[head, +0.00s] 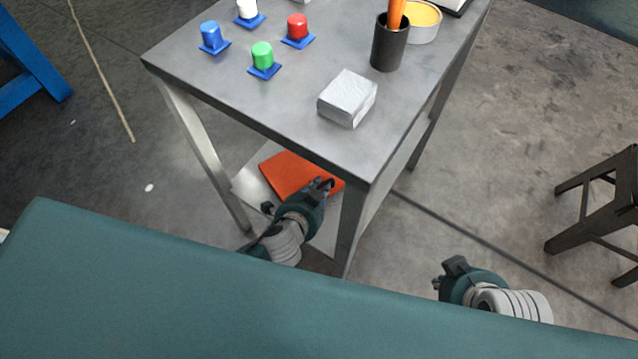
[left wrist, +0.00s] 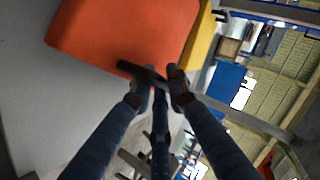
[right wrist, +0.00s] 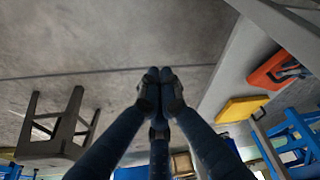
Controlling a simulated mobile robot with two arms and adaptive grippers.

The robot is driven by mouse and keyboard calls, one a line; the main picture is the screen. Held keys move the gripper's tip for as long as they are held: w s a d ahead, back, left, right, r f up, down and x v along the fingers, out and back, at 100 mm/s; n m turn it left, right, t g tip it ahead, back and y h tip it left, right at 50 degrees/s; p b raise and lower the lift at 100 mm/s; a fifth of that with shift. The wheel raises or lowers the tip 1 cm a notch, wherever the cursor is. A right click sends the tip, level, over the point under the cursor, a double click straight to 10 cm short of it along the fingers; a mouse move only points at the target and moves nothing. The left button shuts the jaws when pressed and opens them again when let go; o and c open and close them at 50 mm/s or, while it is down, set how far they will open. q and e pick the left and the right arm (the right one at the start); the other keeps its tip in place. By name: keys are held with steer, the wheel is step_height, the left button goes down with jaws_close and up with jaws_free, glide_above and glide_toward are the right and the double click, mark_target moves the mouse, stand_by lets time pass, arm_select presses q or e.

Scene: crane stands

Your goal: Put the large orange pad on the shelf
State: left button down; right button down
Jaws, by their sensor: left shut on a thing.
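The large orange pad (head: 292,172) shows over the pale lower shelf (head: 250,188) of the grey metal stand in the head view. I cannot tell whether it rests on the shelf or is held just above it. It fills the upper left of the left wrist view (left wrist: 125,30). My left gripper (head: 298,198) is at the pad's near edge. Its fingers (left wrist: 158,82) are close together around a dark bar (left wrist: 138,70) at that edge, apparently part of the pad. My right gripper (head: 447,275) is apart from the stand, empty, with fingertips together (right wrist: 159,75).
The stand's top (head: 240,100) carries coloured knobs on blue bases, a grey block (head: 348,97) and a dark cup (head: 389,42). A stand leg (head: 350,220) is close beside my left gripper. A yellow pad (right wrist: 241,108) is near the orange one. A dark stool (head: 610,205) stands right.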

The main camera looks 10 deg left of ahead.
arm_select(q)
steer(key=shift+w+f, duration=0.2)
steer(key=shift+f, duration=0.5)
arm_select(e)
steer(key=w, duration=0.1)
steer(key=w+t, duration=0.1)
steer(key=w+a, duration=0.1)
steer(key=shift+r, duration=0.25)
arm_select(q)
steer(key=c, duration=2.1)
jaws_free()
steer(key=shift+s+f, duration=0.2)
steer(key=shift+f, duration=0.05)
steer(key=o, duration=0.4)
arm_select(e)
steer(key=shift+d, duration=0.1)
